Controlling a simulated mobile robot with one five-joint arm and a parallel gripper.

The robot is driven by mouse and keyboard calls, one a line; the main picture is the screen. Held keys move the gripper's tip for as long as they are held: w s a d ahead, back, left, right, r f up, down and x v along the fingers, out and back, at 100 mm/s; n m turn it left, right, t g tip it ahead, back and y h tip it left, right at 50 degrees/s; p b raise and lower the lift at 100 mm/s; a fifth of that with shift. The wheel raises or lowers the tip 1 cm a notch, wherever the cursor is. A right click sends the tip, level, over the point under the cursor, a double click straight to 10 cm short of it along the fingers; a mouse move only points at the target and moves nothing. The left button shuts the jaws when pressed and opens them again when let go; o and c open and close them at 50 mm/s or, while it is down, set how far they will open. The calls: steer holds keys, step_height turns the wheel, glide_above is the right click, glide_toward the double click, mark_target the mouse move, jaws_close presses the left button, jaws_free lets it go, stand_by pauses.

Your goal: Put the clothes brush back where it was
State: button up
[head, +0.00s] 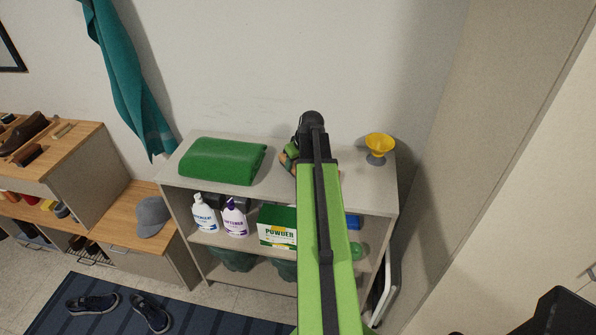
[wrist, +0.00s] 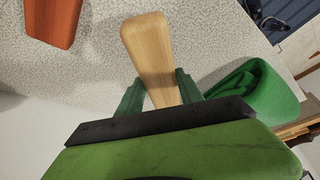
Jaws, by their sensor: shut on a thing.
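My gripper (wrist: 158,90) is shut on a pale wooden piece, the clothes brush (wrist: 149,42), in the wrist view. Its wide end sticks out past the green fingers, and no bristles show. The brush is over the speckled top of the shelf unit (wrist: 200,30); I cannot tell whether it touches. In the head view my arm hides most of the gripper and brush above the shelf unit (head: 175,172), between a green folded cloth (head: 222,161) and a yellow cup-like thing (head: 380,146).
A rust-orange object (wrist: 52,20) lies on the top near the brush in the wrist view. The folded cloth (wrist: 255,95) is at the right there. Bottles (head: 235,218) and a powder box (head: 277,228) fill the shelf below. A wall stands behind, a tall panel at right.

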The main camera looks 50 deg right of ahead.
steer(key=shift+r, duration=0.15)
steer(key=shift+f+b, duration=0.45)
steer(key=shift+f, duration=0.15)
steer(key=o, duration=1.2)
steer(key=shift+r+p, duration=0.55)
steer(key=p+v, duration=1.1)
steer(key=v, duration=0.1)
